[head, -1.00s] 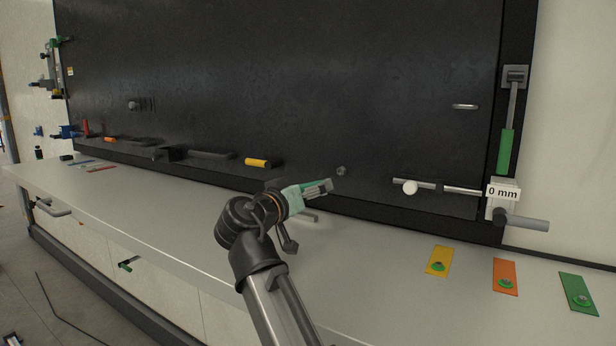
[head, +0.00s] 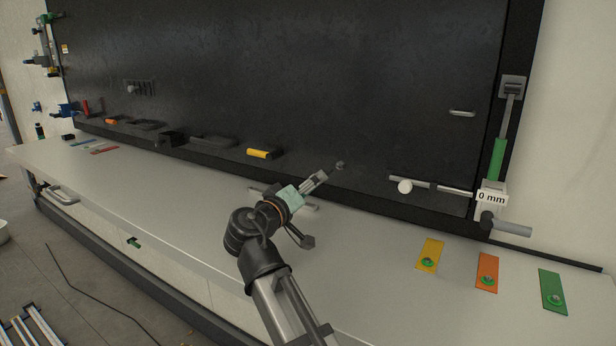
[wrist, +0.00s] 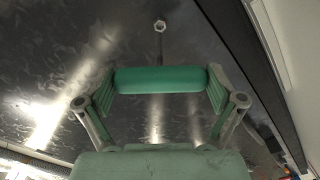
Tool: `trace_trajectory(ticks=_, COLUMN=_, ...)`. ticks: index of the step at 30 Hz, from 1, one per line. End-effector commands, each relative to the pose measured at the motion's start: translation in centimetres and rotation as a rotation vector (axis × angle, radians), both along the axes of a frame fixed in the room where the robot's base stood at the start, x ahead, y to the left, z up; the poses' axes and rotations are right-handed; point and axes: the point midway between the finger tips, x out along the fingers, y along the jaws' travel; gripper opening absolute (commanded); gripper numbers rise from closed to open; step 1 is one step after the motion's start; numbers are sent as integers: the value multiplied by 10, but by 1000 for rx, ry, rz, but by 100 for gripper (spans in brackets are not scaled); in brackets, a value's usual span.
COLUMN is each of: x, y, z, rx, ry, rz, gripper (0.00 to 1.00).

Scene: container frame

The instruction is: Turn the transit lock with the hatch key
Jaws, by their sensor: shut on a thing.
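My gripper (head: 318,179) is in front of the dark panel, pointing up and right. In the wrist view it is shut on the green handle of the hatch key (wrist: 160,80), which lies crosswise between the two fingers (wrist: 162,92). A thin dark shaft runs from the handle toward a small hexagonal end. I cannot tell whether that end is the key's tip or a fitting on the panel. In the head view a small grey stud (head: 340,165), seemingly the transit lock, sits on the panel just beyond the fingertips. Contact between key and stud cannot be made out.
Yellow (head: 430,254), orange (head: 487,271) and green (head: 552,291) plates lie on the grey bench (head: 370,270). A yellow-handled item (head: 260,153) lies on the ledge at left.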

Motion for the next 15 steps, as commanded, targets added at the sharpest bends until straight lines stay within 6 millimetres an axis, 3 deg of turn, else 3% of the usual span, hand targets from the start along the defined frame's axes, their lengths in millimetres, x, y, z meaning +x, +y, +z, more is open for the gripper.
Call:
trace_trajectory(ticks=12, x=-1, y=0, z=5, rx=-184, ry=98, rz=1, gripper=30)
trace_trajectory(ticks=15, x=10, y=-5, z=2, rx=-187, ry=98, rz=-2, gripper=30)
